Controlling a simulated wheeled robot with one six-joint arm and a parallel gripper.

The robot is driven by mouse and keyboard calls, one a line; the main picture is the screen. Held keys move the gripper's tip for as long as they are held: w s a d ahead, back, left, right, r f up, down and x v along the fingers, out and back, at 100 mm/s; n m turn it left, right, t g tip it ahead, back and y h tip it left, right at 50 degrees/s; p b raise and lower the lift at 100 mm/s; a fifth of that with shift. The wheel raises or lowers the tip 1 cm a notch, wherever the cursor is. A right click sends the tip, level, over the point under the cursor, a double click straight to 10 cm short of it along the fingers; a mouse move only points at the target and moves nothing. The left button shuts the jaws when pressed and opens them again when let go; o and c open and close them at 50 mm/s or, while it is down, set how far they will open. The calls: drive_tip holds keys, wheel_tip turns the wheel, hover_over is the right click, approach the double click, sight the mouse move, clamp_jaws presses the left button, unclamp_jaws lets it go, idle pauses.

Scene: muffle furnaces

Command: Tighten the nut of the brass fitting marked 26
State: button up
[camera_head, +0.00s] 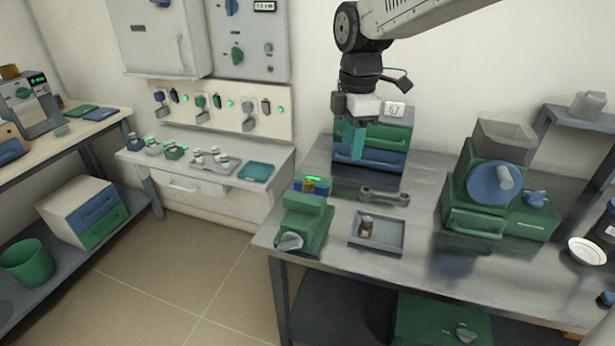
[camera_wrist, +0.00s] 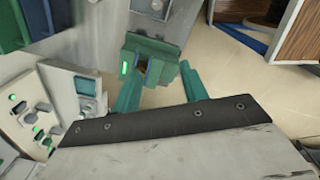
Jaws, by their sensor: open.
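A green vise-like fixture (camera_head: 305,222) stands at the table's left end. A small brass piece (camera_head: 308,186) shows at its back end, beside a lit green strip. Another brass fitting (camera_head: 366,229) stands in a shallow grey tray (camera_head: 398,240). I cannot read the number 26 on either. A grey wrench (camera_head: 384,196) lies on the table behind the tray. My gripper (camera_head: 356,143) points down above the back of the table, apart from these things. In the wrist view my gripper (camera_wrist: 160,72) is open and empty, with the green fixture (camera_wrist: 150,48) beyond its teal fingers.
Green and blue drawers (camera_head: 370,158) stand behind my gripper. A green machine with a blue disc (camera_head: 490,184) and a white bowl (camera_head: 587,251) occupy the right side. A lower bench (camera_head: 205,190) with small parts stands at left. The table's front middle is clear.

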sight(308, 182)
drive_tip(key=w+a+f+n, duration=0.3)
drive_tip(key=w+a+f, duration=0.1)
drive_tip(key=a, duration=0.1)
drive_tip(key=w+a+f+n, duration=0.2)
drive_tip(key=a, duration=0.1)
drive_tip(key=shift+w+a+n, duration=0.1)
drive_tip(key=shift+n, duration=0.2)
drive_tip(key=shift+w+a+f, duration=0.1)
drive_tip(key=shift+a+f, duration=0.05)
drive_tip(key=shift+f, duration=0.15)
wheel_tip(308, 182, down, 7)
drive_tip(key=shift+f, duration=0.2)
clamp_jaws()
